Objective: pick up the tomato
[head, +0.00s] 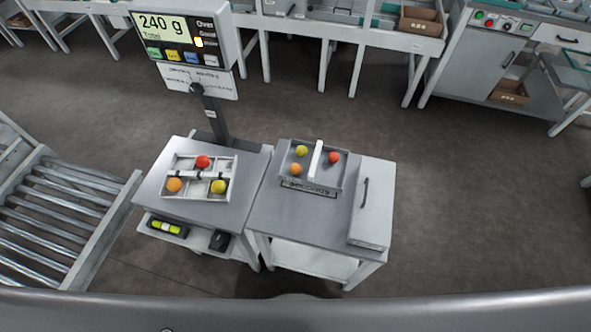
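A white divided tray (168,189) sits on the left table and holds a red tomato (203,162), an orange one (174,185) and a yellow one (219,186), each in its own part. A grey box (325,185) on the right table holds a yellow tomato (301,151) and an orange one (295,169) left of a white divider (315,158). A red tomato (334,158) lies right of that divider. Neither of my grippers shows in the head view.
A scale display (180,40) on a dark post reads 240 g behind the left table. A grey case with a handle (373,205) lies on the right table. A roller conveyor (60,220) stands at left. The right table's front (300,222) is clear.

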